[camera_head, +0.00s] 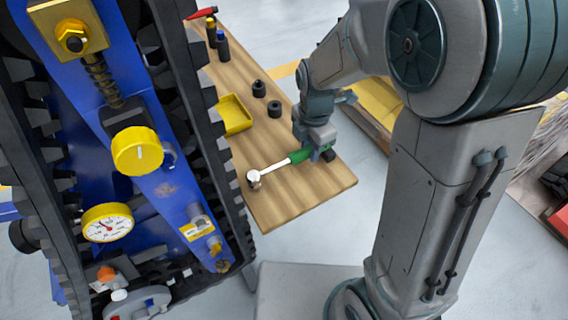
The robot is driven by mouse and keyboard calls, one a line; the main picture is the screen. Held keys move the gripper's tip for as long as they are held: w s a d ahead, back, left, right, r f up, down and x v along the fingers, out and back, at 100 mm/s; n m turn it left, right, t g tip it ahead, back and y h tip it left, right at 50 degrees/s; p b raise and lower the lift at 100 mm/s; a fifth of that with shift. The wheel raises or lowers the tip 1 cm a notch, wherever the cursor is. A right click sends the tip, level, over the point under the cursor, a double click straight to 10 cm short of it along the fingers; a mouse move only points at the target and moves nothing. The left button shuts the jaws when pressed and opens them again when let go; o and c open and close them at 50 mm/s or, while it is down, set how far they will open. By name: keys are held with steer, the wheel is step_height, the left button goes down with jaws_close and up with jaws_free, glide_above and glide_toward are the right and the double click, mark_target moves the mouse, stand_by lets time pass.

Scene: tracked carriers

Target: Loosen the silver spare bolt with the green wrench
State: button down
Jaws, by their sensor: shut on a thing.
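The green wrench (299,156) has a green handle and a pale metal shaft that points left across the wooden bench. My gripper (314,152) is shut on its green handle, low over the right part of the bench. The wrench head is at the silver spare bolt (254,184), near the bench's left edge. The head covers much of the bolt, and I cannot tell whether it is seated around it or only touching it. The fingertips are small and partly hidden by my wrist.
The wooden bench (290,193) also holds a yellow tray (236,115), two black round parts (259,88) and dark bottles (222,45) farther back. A blue tracked carrier (90,110) with gauges stands close on the left. The bench's front right corner is clear.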

steer(key=shift+r+p, duration=2.45)
steer(key=shift+r, duration=1.05)
